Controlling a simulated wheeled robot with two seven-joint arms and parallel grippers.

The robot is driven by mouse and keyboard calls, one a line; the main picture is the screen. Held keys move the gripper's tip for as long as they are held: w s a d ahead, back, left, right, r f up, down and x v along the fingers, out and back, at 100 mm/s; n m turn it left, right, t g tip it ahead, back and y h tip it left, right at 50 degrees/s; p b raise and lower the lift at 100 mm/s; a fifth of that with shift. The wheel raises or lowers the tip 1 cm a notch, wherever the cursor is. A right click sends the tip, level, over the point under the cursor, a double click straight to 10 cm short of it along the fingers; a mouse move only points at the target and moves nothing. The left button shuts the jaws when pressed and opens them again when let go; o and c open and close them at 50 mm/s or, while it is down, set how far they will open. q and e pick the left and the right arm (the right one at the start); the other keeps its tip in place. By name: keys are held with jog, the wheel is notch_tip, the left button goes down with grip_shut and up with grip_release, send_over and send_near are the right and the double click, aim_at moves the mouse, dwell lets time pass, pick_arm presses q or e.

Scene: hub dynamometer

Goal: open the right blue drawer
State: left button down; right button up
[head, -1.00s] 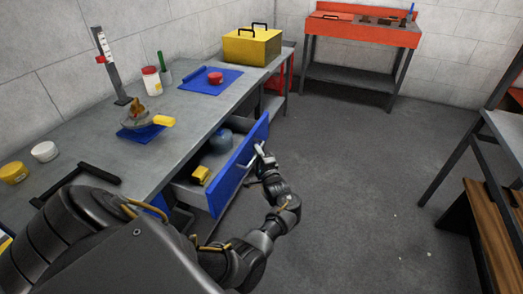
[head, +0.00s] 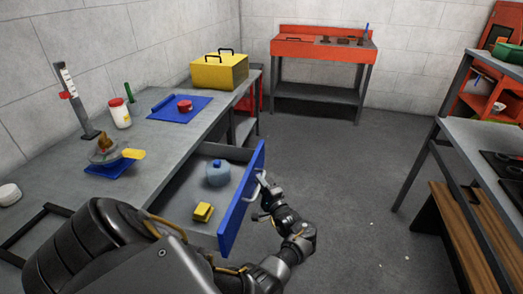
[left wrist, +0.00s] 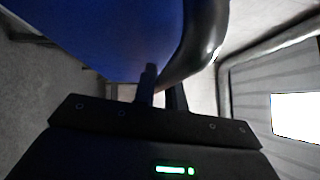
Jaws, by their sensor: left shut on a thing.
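The blue drawer (head: 240,207) stands pulled out from under the grey workbench, its inside in view. A blue-grey round pot (head: 218,173) and a yellow block (head: 203,212) lie in it. My left gripper (head: 263,186) is at the drawer's front and shut on its metal handle (head: 252,189). In the left wrist view the fingers (left wrist: 162,88) meet the curved handle (left wrist: 204,45), with the blue front (left wrist: 100,35) behind it. My right gripper is not in view.
The workbench (head: 165,140) holds a yellow box (head: 219,72), a blue mat (head: 165,106) and a white jar (head: 120,113). An orange bench (head: 323,50) stands at the back. A grey table with a wooden bench (head: 468,235) is at the right. The floor (head: 345,165) between is clear.

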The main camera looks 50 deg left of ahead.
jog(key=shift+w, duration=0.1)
pick_arm(q)
jog(key=c, duration=1.5)
grip_release()
jog(key=shift+o, duration=0.2)
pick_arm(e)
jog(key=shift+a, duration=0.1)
